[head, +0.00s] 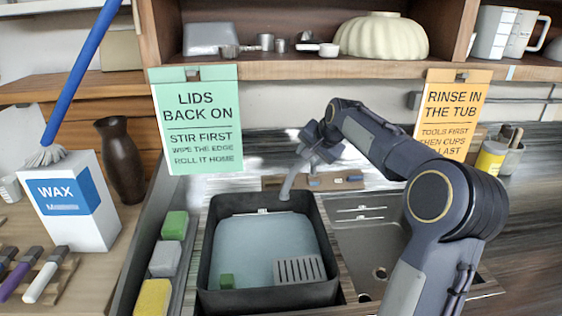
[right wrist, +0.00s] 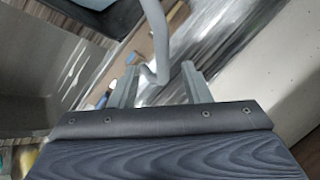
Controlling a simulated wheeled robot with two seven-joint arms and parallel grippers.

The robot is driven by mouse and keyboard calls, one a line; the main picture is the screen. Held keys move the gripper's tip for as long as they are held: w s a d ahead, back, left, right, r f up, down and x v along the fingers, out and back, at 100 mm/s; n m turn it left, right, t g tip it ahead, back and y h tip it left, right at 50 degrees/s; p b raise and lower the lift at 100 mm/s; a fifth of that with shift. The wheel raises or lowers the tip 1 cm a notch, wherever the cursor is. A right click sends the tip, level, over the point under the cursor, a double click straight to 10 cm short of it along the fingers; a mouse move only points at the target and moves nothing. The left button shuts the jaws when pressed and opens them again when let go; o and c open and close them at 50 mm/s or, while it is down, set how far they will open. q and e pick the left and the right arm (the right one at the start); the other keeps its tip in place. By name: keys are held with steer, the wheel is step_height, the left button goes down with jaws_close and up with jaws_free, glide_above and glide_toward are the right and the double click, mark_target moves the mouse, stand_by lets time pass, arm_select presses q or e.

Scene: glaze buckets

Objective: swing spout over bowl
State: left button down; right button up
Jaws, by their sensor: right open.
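The grey curved spout (head: 290,182) rises behind the black tub (head: 205,240), and its end hangs over the tub's back edge. In the right wrist view the spout (right wrist: 157,35) runs down between my finger tips. My right gripper (head: 318,145) is at the upper part of the spout, its fingers open on either side (right wrist: 158,78); I cannot tell whether they touch it. The steel sink bowl (head: 372,240) lies right of the tub, partly hidden by my right arm. My left gripper is not in view.
A shelf (head: 290,69) with hanging signs is above. A wax box (head: 75,205) and dark vase (head: 121,160) stand left.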

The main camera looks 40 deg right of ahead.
mark_target(300, 165)
steer(key=shift+m, duration=0.3)
steer(key=x, duration=0.2)
steer(key=p+x, duration=0.1)
steer(key=x, duration=0.2)
steer(key=d+x, duration=0.1)
steer(key=x, duration=0.2)
steer(key=shift+w, duration=0.35)
jaws_close()
